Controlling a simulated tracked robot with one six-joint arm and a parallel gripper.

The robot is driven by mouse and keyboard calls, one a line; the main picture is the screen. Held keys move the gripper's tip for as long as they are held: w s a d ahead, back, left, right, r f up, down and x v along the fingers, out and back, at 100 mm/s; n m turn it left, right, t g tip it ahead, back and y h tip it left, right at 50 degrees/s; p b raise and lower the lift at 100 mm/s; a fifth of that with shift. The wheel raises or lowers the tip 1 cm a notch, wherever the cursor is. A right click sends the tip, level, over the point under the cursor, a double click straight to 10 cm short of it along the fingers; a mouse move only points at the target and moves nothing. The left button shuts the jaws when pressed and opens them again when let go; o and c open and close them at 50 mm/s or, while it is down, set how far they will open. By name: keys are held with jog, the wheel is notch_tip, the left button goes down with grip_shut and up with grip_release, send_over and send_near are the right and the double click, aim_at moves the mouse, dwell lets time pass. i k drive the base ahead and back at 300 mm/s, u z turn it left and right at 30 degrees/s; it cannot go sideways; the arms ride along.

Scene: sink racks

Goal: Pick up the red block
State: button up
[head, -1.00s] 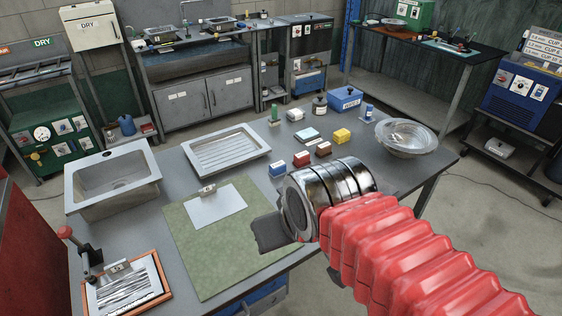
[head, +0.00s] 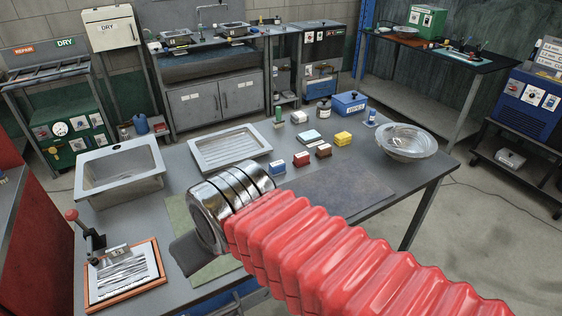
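Two small dark red blocks with pale lower edges stand on the grey table, a nearer one (head: 301,160) and one just right of it (head: 324,151). Both are in full view, right of and beyond my arm's metal wrist. My gripper (head: 196,254) is at the lower left of them, over the green mat (head: 180,212). One dark grey finger shows. The rest of the gripper is hidden behind the wrist, so I cannot tell whether it is open or shut. No block is seen at the finger.
A blue block (head: 277,168) stands left of the red ones and a yellow block (head: 343,138) behind right. A dark mat area (head: 345,190) in front is bare.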

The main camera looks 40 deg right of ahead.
aim_at(301, 159)
jog(key=u, duration=1.2)
jog(key=k, duration=0.85)
jog(key=z, duration=1.5)
jog(key=i, duration=0.75)
